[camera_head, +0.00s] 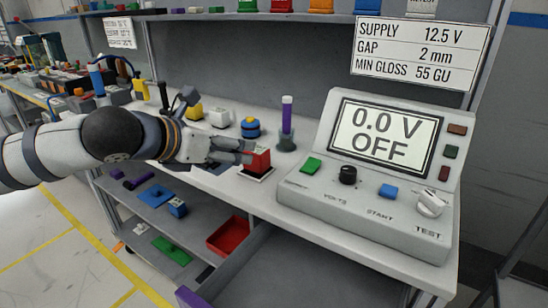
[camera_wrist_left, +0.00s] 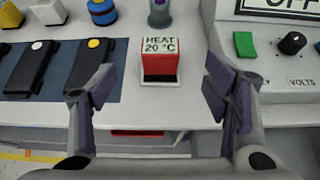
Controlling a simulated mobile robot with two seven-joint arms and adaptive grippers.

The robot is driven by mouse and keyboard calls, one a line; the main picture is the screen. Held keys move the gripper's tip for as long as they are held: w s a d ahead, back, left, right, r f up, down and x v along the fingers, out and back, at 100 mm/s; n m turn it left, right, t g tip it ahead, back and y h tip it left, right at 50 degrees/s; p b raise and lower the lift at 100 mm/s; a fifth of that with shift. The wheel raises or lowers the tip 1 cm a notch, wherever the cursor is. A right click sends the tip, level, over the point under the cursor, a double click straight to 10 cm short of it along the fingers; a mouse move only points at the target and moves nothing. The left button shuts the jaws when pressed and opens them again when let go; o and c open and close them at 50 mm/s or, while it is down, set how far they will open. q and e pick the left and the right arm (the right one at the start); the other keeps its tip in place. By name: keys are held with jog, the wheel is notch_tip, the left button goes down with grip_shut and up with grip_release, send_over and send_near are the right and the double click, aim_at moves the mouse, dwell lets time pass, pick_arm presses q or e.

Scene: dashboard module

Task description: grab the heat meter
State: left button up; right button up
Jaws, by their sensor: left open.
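The heat meter is a small red block (camera_head: 259,162) with a white top, on a small base near the front edge of the bench. In the left wrist view its white label (camera_wrist_left: 159,46) reads "HEAT 20 °C" and the block stands upright ahead, between the two fingers. My left gripper (camera_head: 245,152) reaches in from the left, its fingertips beside the block in the head view. In the left wrist view the left gripper (camera_wrist_left: 165,92) is open and empty, with a gap on both sides of the block. My right gripper is not in view.
A grey console (camera_head: 372,172) reading "0.0 V OFF" stands right of the block. Behind are a purple-topped stick in a holder (camera_head: 287,120) and a blue round item (camera_head: 250,127). Dark tools lie on a blue mat (camera_wrist_left: 58,88) to the left. A lower shelf holds a red tray (camera_head: 228,236).

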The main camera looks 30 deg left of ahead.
aim_at(256, 149)
pick_arm(q)
jog(key=x, duration=0.6)
jog(key=shift+w+a+f, duration=0.1)
jog(key=shift+w+f, duration=0.05)
jog(key=shift+f, duration=0.15)
jog(key=x, duration=0.2)
jog(key=b+x, duration=0.1)
jog(key=x, duration=0.1)
jog(key=shift+w+d+f, duration=0.15)
jog(key=shift+d+f, duration=0.05)
jog(key=shift+f, duration=0.2)
jog(key=shift+w+r, duration=0.15)
jog(key=shift+w, duration=0.05)
jog(key=shift+s+r, duration=0.1)
jog(key=shift+r, duration=0.15)
jog(key=shift+c, duration=0.2)
jog(key=c, duration=1.3)
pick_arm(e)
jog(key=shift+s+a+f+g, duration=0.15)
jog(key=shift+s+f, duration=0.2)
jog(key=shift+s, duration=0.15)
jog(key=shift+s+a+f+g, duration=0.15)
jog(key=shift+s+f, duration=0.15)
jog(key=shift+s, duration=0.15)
